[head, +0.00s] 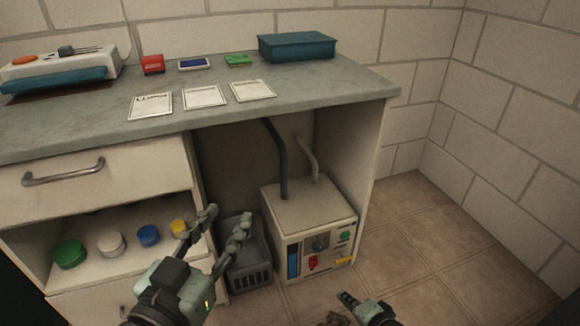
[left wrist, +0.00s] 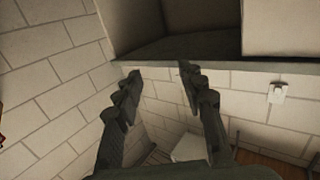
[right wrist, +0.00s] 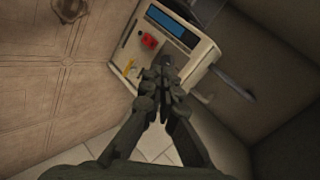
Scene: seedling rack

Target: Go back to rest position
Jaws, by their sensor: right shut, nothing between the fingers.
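My left gripper (head: 222,222) is in the lower middle of the head view, in front of the cabinet's open shelf and the grey basket. Its fingers are spread with nothing between them, and it also shows open in the left wrist view (left wrist: 159,73). My right gripper (head: 346,299) is at the bottom edge of the head view, low over the tiled floor and in front of the white box unit. In the right wrist view its fingers (right wrist: 164,68) are closed together and empty, with the box unit's front panel beyond them.
The white box unit (head: 312,218) with hoses stands under the counter (head: 330,92), beside the grey basket (head: 250,272). Several jars, including a green one (head: 69,254), stand on the shelf. Cards, small blocks and a teal box (head: 297,46) lie on the counter. Floor at right is clear.

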